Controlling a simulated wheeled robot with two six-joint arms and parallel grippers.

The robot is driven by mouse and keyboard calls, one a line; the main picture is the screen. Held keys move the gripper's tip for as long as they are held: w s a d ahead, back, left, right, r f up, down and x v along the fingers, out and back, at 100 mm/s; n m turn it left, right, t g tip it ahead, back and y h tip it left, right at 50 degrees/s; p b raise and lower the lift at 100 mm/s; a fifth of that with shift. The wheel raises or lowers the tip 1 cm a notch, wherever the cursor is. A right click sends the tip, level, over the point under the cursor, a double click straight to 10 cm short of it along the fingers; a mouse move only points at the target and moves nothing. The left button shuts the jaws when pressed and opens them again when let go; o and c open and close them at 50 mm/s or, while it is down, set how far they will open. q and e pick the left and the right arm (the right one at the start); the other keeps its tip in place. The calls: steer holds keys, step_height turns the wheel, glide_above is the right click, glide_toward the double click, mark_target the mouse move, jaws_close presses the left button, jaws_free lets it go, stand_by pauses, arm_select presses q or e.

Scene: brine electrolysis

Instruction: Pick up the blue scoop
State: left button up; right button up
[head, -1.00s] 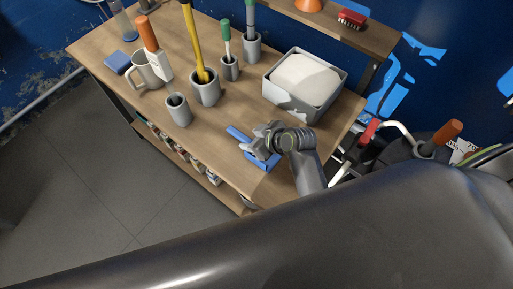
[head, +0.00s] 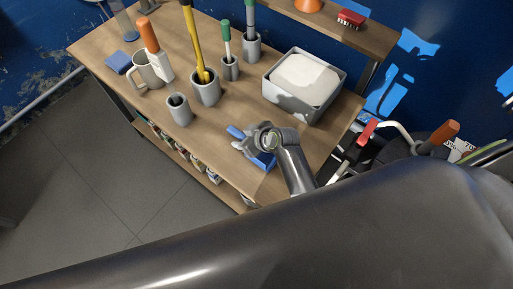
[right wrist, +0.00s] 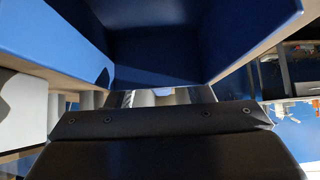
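The blue scoop (head: 267,162) lies on the wooden table near its front right edge. The end of its handle (head: 235,132) shows to the upper left of my right gripper (head: 244,146). My right gripper is over the middle of the scoop and hides that part. In the right wrist view the scoop (right wrist: 155,45) fills the upper middle, very close to the camera, with its hollow facing it. The fingertips are not clear there, so I cannot tell whether they are closed on it. My left gripper is not in view.
A grey bin (head: 290,103) with a white block stands behind the gripper. Grey cups (head: 205,92) with tools, an empty-looking cup (head: 179,112), a mug (head: 146,72) and a blue sponge (head: 118,62) stand to the left. A shelf (head: 375,38) is at the back.

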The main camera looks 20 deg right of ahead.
jaws_close()
steer(key=shift+r, duration=0.1)
step_height(320, 180, up, 10)
steer(key=shift+f+b, duration=0.1)
steer(key=shift+b, duration=0.2)
stand_by(0.3)
stand_by(0.4)
